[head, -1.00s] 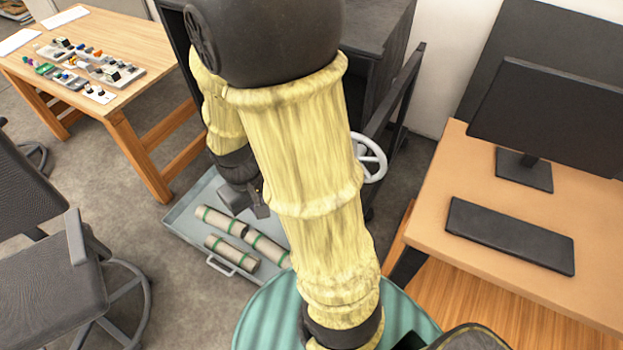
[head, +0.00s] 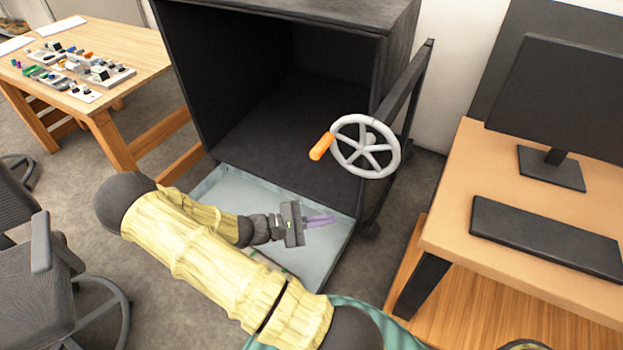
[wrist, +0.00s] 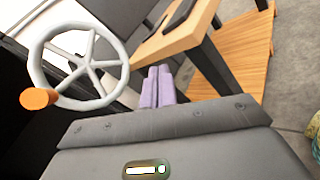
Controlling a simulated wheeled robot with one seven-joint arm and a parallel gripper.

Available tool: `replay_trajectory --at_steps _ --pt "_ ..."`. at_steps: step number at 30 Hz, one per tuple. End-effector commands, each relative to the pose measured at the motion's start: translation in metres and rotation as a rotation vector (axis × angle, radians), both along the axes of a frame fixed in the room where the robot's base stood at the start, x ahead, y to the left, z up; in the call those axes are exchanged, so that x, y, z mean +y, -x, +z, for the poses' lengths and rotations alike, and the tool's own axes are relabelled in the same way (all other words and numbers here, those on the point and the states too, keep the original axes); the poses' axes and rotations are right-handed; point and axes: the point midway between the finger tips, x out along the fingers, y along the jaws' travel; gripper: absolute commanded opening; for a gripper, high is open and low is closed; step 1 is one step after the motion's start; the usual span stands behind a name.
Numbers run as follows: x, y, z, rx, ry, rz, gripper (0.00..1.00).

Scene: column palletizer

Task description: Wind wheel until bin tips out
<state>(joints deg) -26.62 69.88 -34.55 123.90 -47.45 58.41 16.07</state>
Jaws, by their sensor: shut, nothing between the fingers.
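The white spoked wheel (head: 369,139) is mounted on the right side of the dark bin (head: 285,100), with its orange handle (head: 321,146) at the left of the rim. The bin's open side faces me above a grey tray (head: 315,262). My gripper (head: 322,219) is below the wheel, over the tray, with purple fingers shut, empty and apart from the wheel. In the wrist view the wheel (wrist: 91,65) and the handle (wrist: 38,98) lie left of my gripper (wrist: 157,85). My arm hides most of the tray's contents.
A dark frame post (head: 405,85) rises beside the wheel. A wooden desk (head: 450,225) with a monitor and keyboard stands at the right. A workbench (head: 115,75) with small parts is at the left, and a grey chair (head: 25,275) stands at the near left.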

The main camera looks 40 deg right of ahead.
Motion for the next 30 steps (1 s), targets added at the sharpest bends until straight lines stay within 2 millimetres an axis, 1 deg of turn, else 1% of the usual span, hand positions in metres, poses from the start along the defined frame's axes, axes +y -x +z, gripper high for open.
replay_trajectory --at_steps 1,4,7,12,15,18,20,30 --pt "-0.006 -0.007 -0.017 0.046 0.072 0.045 0.0" --pt "-0.013 -0.025 -0.026 0.128 0.212 0.137 0.0" --pt "-0.016 -0.047 -0.034 0.205 0.356 0.238 0.0" --pt "-0.007 -0.088 -0.05 0.319 0.591 0.42 0.0" --pt "0.002 -0.106 -0.057 0.362 0.688 0.503 0.0" --pt "0.008 -0.116 -0.058 0.384 0.741 0.548 0.0" --pt "0.009 -0.119 -0.058 0.389 0.753 0.56 0.0" --pt "0.008 -0.118 -0.056 0.389 0.751 0.557 0.0"
